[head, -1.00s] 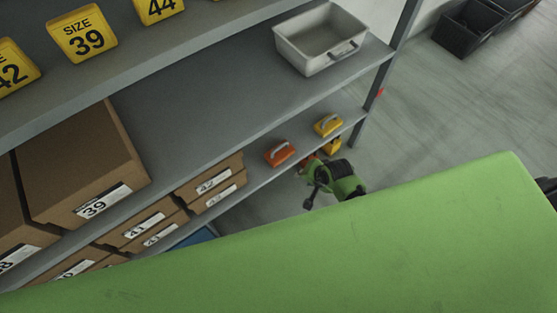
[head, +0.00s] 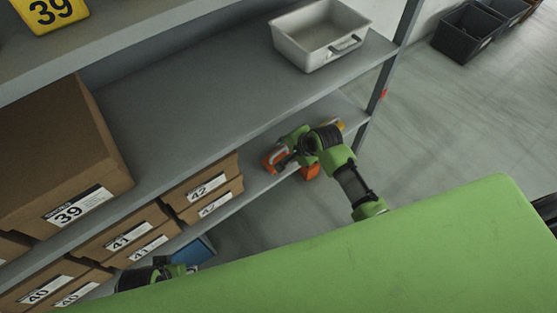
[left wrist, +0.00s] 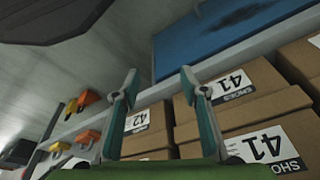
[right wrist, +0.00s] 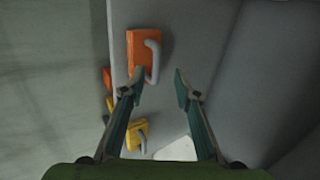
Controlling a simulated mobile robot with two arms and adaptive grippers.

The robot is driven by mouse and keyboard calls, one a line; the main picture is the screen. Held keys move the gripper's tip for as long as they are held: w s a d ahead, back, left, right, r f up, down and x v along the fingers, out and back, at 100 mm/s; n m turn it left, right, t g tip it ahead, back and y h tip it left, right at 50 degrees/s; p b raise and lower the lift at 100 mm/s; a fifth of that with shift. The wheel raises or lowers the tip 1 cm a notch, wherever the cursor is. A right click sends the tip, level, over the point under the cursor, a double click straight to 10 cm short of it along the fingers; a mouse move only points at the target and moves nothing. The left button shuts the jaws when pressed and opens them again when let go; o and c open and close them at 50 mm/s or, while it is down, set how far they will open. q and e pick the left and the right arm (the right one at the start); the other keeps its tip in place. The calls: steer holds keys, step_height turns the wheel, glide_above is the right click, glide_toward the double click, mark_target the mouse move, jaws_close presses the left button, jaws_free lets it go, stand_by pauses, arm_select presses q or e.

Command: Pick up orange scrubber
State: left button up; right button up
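An orange scrubber (right wrist: 138,48) with a grey handle lies on the lower shelf, in the upper part of the right wrist view. It also shows in the head view (head: 268,164), partly hidden by my right gripper (head: 287,154). In the right wrist view my right gripper (right wrist: 159,76) is open and empty, its left fingertip close to the handle's end. I cannot tell whether they touch. My left gripper (left wrist: 159,78) is open and empty in front of the shoe boxes. In the head view only part of my left arm shows, at bottom left.
A yellow scrubber (right wrist: 137,134) lies on the same shelf. Another orange scrubber (head: 310,171) shows below the shelf edge. Labelled shoe boxes (head: 205,180) stand to the left, and a grey bin (head: 320,58) stands on the shelf above. A shelf post (head: 380,90) rises at right.

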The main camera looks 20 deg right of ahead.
mark_target(277, 154)
steer(key=shift+x, duration=0.85)
steer(key=b+x, duration=0.1)
steer(key=x, duration=0.1)
steer(key=b+x, duration=0.1)
steer(key=x, duration=0.1)
steer(key=shift+s+d+f+b, duration=0.2)
steer(key=shift+s+b, duration=0.1)
steer(key=shift+b, duration=0.1)
steer(key=shift+w+a+f, duration=0.15)
steer(key=shift+w+f, duration=0.15)
arm_select(q)
steer(key=w+v, duration=0.1)
steer(key=v, duration=0.8)
steer(key=shift+r+t, duration=0.2)
steer(key=shift+t, duration=0.1)
arm_select(e)
jaws_close()
